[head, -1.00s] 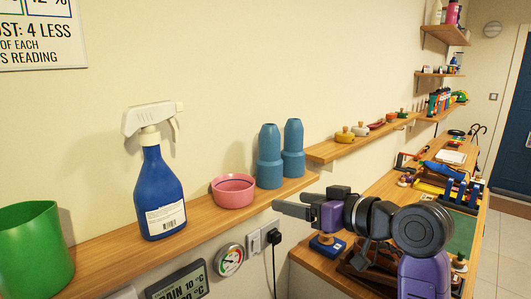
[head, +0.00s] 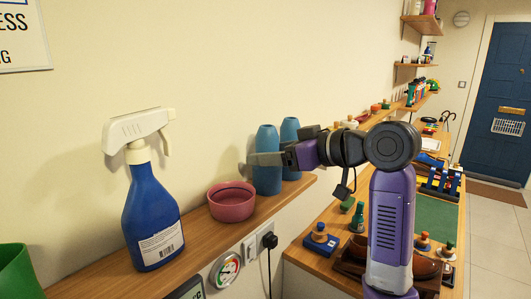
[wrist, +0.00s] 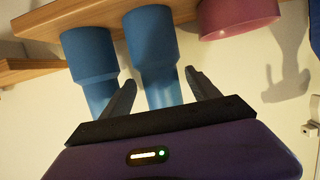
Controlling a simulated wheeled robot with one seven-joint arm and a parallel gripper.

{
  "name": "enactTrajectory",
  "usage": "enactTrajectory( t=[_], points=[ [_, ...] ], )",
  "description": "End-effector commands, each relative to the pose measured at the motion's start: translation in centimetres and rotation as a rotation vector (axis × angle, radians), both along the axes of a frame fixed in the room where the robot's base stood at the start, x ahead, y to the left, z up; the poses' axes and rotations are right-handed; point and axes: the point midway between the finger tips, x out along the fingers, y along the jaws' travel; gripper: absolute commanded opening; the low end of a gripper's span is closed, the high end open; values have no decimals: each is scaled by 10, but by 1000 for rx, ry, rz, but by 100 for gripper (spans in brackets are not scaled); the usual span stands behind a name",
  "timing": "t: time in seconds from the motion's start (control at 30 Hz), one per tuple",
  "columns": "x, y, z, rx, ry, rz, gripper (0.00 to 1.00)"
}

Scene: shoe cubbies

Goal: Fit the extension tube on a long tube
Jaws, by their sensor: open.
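Two blue stepped tubes, each wide below and narrower above, stand upright side by side at the end of the wall shelf: the nearer tube (head: 266,183) and the farther tube (head: 291,134). The wrist view shows the nearer tube (wrist: 151,37) and the farther tube (wrist: 90,56) upside down. My gripper (head: 252,158) is open at the nearer tube. In the wrist view my gripper (wrist: 160,88) has one finger on each side of that tube's narrow part, one finger reaching between the tubes. I cannot tell which is the extension tube, or whether the fingers touch.
A pink bowl (head: 231,204) stands beside the nearer tube on the shelf (head: 205,232). A blue spray bottle (head: 151,220) and a green cup (head: 16,278) stand farther left. A cluttered workbench with a green mat (head: 437,218) lies below right. A plug (head: 269,240) hangs on the wall.

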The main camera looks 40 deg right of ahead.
Motion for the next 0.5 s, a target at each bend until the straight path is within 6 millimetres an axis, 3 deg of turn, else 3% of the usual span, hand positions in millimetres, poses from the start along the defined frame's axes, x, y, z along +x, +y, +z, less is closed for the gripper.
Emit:
enactTrajectory(
  t=[0.23, 0.5],
  points=[
    [33, 8, -8, 1, 1, 2, 70],
    [41, 9, -12, -1, -1, 0, 70]
  ],
)
